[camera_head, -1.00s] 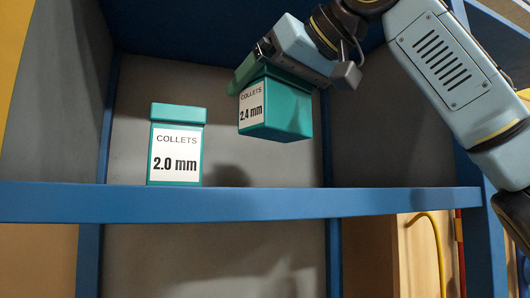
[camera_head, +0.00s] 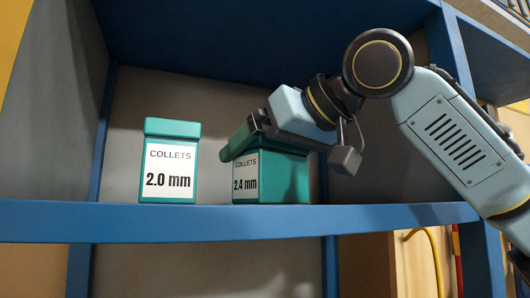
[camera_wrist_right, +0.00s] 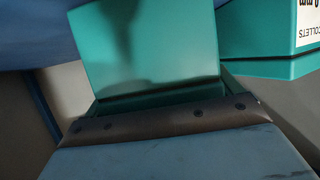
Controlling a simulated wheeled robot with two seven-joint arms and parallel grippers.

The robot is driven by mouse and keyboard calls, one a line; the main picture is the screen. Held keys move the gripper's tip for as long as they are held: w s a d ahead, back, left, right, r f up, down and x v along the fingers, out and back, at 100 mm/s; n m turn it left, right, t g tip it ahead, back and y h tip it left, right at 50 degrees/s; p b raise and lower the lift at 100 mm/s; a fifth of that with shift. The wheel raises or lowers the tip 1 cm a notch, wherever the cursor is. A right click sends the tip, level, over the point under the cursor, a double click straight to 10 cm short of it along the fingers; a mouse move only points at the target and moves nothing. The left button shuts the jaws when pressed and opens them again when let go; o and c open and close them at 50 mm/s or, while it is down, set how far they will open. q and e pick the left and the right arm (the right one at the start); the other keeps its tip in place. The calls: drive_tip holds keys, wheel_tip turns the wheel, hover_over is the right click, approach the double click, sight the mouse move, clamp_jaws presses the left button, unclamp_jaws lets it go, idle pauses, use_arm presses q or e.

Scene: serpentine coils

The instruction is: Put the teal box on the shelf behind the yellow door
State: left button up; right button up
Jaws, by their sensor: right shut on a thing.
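A teal box labelled COLLETS 2.4 mm (camera_head: 285,178) is in the shelf bay in the head view, nearly upright. My right gripper (camera_head: 252,138) is shut on its top part. Its base is level with the blue shelf board (camera_head: 230,222); the board's front edge hides whether it touches. A second teal box, labelled COLLETS 2.0 mm (camera_head: 168,160), stands on the board to its left, with a gap between. In the right wrist view, the held teal box (camera_wrist_right: 150,45) is at the fingers, and another teal surface with a COLLETS label (camera_wrist_right: 262,40) shows upper right. My left gripper is out of view.
A yellow panel (camera_head: 12,40) shows at the far left edge, beside a grey side wall (camera_head: 50,110). A blue upright (camera_head: 452,60) bounds the bay at right, close to my right arm. A yellow cable (camera_head: 435,255) hangs below the board at right.

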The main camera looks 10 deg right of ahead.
drive_tip(key=o, duration=0.7)
drive_tip(key=shift+f, duration=0.15)
drive_tip(key=shift+o, duration=0.8)
drive_tip(key=shift+w+d, duration=0.1)
drive_tip(key=b+v, duration=0.3)
drive_tip(key=v, duration=0.9)
drive_tip(key=shift+d, duration=0.55)
